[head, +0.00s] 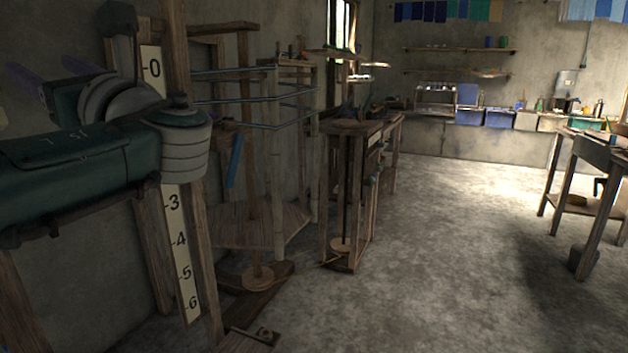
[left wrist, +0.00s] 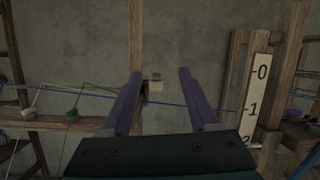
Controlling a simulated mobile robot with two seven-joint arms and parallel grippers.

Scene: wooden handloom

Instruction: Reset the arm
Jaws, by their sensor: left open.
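My left arm reaches in from the left of the head view. Its left gripper (head: 46,72), with purple fingers, points toward the grey wall and is partly hidden by my wrist. In the left wrist view the two fingers of the left gripper (left wrist: 160,73) stand wide apart, with nothing held between them. My right gripper is in neither view.
A numbered white scale (head: 181,255) on a wooden post stands close behind my left arm; it also shows in the wrist view (left wrist: 256,98). A wooden frame with blue threads (head: 275,160) and a wooden stand (head: 351,128) are beyond. Open floor (head: 430,250) lies to the right.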

